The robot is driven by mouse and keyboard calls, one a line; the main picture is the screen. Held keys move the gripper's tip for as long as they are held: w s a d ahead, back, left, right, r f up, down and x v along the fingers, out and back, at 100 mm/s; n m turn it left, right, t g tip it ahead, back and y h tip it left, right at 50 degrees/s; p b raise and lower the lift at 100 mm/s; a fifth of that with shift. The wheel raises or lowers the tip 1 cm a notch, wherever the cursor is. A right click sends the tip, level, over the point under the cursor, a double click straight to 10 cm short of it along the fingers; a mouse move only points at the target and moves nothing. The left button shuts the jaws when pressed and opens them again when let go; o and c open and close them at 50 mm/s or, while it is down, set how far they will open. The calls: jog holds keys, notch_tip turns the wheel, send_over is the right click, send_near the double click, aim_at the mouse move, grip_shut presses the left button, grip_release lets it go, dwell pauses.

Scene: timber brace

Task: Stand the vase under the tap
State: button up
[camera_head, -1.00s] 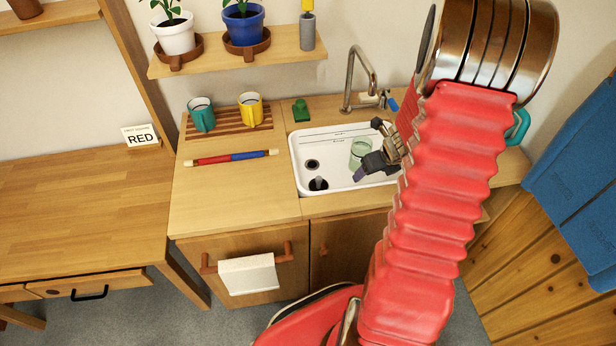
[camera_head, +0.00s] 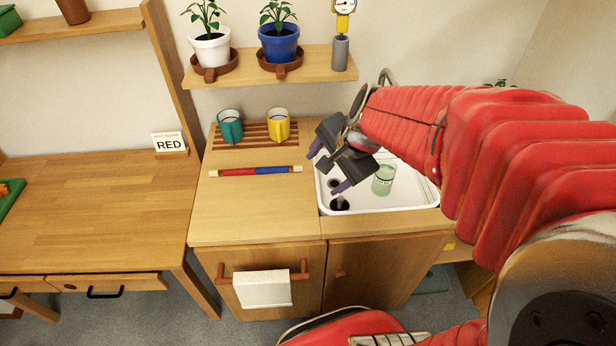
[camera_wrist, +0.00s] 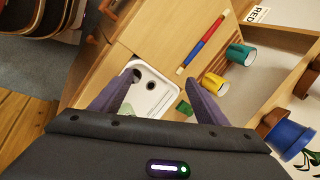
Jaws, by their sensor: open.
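The vase appears to be the pale green see-through glass vessel (camera_head: 383,180), upright in the white sink (camera_head: 420,197), toward its right part. In the wrist view a pale green patch (camera_wrist: 128,109) shows low in the sink, partly hidden by my gripper. The tap (camera_head: 387,76) shows only as the top of its metal arch; its spout and base are hidden behind my arm. My gripper (camera_head: 327,168) is open and empty above the sink's left side, apart from the vase. Its two purple fingers (camera_wrist: 155,82) spread over the sink and counter in the wrist view.
A red and blue rod (camera_head: 255,171) lies on the counter left of the sink. A teal mug (camera_head: 230,126) and a yellow mug (camera_head: 278,125) stand on a slatted rack behind it. A small green object (camera_wrist: 183,108) sits by the sink. The front left counter is clear.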

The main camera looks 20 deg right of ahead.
jog(key=s+a+r+n, duration=0.3)
jog(key=s+n, duration=0.3)
jog(key=n, duration=0.1)
jog(key=s+a+r+n+h, duration=0.1)
jog(key=s+a+r+n, duration=0.3)
jog(key=s+n, duration=0.2)
jog(key=shift+s+n, duration=0.3)
jog(key=shift+n, duration=0.5)
jog(key=shift+r, duration=0.1)
jog(key=shift+c, duration=0.3)
